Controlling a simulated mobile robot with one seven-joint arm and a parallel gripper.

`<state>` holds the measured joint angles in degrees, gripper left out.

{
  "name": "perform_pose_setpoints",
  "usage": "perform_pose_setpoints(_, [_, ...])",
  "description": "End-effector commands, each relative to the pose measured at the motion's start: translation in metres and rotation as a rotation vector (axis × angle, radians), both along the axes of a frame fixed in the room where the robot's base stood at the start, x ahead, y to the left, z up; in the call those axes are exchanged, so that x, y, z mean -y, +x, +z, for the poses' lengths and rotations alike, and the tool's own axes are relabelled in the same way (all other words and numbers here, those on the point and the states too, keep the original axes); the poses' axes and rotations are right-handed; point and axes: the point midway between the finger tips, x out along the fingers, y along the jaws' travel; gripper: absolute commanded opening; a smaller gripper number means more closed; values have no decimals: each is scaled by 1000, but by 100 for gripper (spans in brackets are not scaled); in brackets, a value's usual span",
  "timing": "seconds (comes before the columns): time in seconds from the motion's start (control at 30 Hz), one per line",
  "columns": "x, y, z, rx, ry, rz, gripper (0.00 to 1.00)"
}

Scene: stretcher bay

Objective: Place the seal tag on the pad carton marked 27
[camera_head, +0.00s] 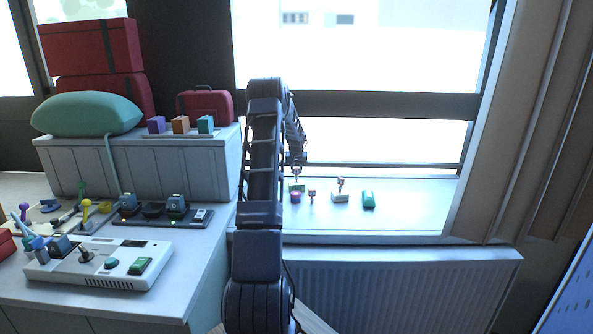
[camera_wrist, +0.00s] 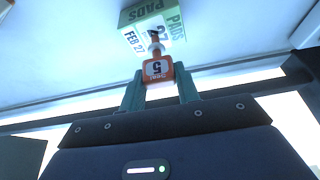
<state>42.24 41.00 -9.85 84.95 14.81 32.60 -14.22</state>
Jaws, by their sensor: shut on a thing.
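The pad carton (camera_wrist: 137,16), green and white, reads "PADS" and "FEB 27" in the wrist view. In the head view a small green carton (camera_head: 299,187) stands on the windowsill below my gripper (camera_head: 297,168).
On the sill (camera_head: 415,215), a pink pot (camera_head: 295,197), a small peg-like thing (camera_head: 312,195), a white block with a knob (camera_head: 340,196) and a green block (camera_head: 369,200) stand nearby. The sill's right part is clear. A counter with a white console (camera_head: 100,262) is at left.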

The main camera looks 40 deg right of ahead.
Motion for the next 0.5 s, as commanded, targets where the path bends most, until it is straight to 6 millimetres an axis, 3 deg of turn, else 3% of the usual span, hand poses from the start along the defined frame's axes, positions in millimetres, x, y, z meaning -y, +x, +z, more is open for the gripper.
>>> perform_pose_setpoints(0.07, [0,0,-2,-1,1,0,11])
perform_pose_setpoints(0.1, [0,0,-2,0,0,0,38])
perform_pose_setpoints(0.2, [0,0,-2,0,0,0,54])
perform_pose_setpoints(0.5, [0,0,0,0,0,0,54])
